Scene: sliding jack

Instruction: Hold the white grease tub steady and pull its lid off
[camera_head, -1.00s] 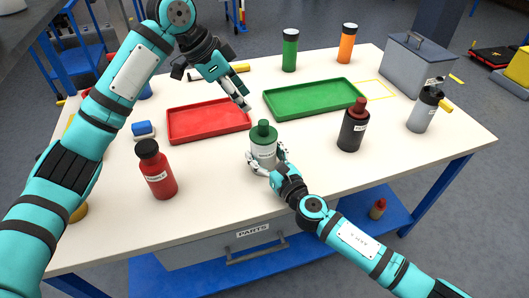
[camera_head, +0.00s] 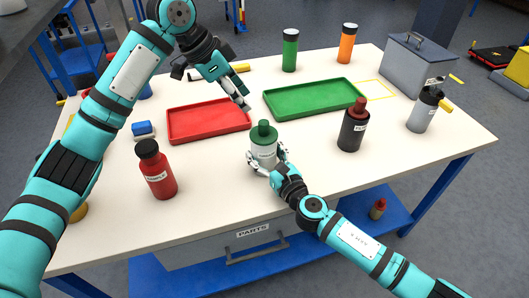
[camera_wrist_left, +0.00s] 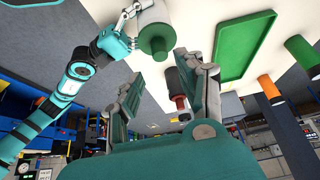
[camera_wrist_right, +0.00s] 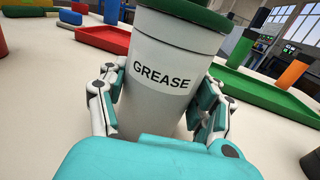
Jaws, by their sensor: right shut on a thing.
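The white grease tub (camera_head: 263,152) stands upright near the middle of the table, with its green lid (camera_head: 263,132) on top. My right gripper (camera_head: 266,163) is shut around the tub's body from the front right. In the right wrist view the label GREASE on the tub (camera_wrist_right: 165,85) faces me between the two fingers (camera_wrist_right: 165,120). My left gripper (camera_head: 242,100) is above the table, behind and left of the tub, apart from the lid. In the left wrist view its fingers (camera_wrist_left: 160,85) are spread with nothing between them, and the lid (camera_wrist_left: 157,42) shows beyond them.
A red tray (camera_head: 205,130) and a green tray (camera_head: 310,110) lie behind the tub. A red bottle (camera_head: 158,175) stands to the left and a black bottle (camera_head: 352,132) to the right. A grey toolbox (camera_head: 415,68) is at the back right. The table front is clear.

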